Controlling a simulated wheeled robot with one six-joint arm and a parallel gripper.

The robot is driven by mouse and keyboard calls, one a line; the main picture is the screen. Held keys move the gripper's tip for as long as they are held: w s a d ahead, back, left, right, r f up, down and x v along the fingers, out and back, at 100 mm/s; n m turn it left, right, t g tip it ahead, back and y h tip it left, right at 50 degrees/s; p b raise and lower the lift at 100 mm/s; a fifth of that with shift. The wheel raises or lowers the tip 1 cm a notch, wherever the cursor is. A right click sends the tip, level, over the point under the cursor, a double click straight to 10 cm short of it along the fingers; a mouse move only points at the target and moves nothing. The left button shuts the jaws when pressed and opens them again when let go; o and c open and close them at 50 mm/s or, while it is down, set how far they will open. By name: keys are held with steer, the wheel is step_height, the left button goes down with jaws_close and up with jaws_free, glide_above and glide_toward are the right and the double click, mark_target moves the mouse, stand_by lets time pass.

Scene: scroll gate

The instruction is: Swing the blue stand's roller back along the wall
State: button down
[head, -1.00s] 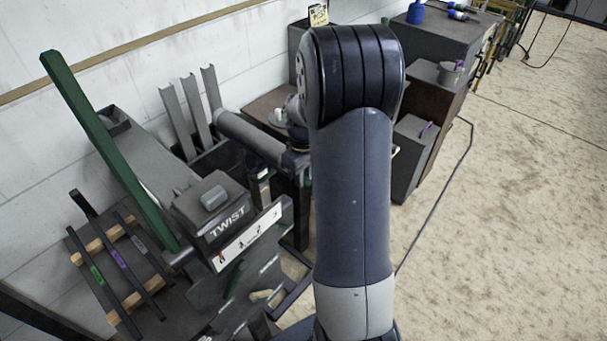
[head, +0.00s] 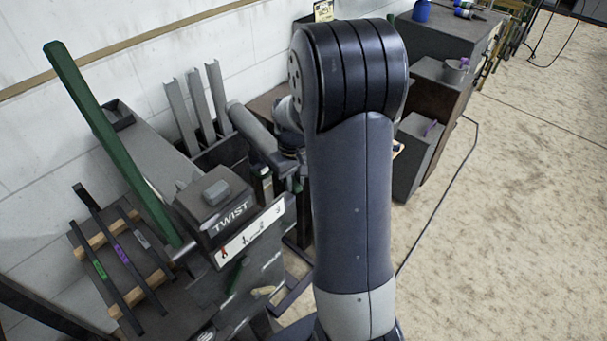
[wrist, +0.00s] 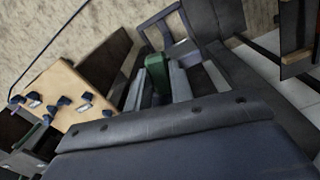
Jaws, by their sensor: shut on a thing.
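The grey roller (head: 252,130) shows in the head view left of my arm. It slants from upper left near the wall down to the right, with its lower right end at my gripper. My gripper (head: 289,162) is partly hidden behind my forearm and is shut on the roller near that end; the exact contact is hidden. In the wrist view, a green block (wrist: 157,73) shows among grey bars.
A TWIST machine (head: 215,208) with a long green bar (head: 110,145) stands at left. Upright grey channels (head: 200,103) stand by the wall behind the roller. Dark cabinets (head: 440,50) line the back right. The floor at right (head: 510,210) is clear.

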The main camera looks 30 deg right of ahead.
steer(key=a+m, duration=0.5)
steer(key=a, duration=0.3)
steer(key=shift+w, duration=0.45)
steer(key=shift+a, duration=0.1)
steer(key=c, duration=1.2)
jaws_free()
steer(key=shift+c, duration=0.2)
steer(key=shift+r, duration=0.1)
step_height(320, 180, up, 11)
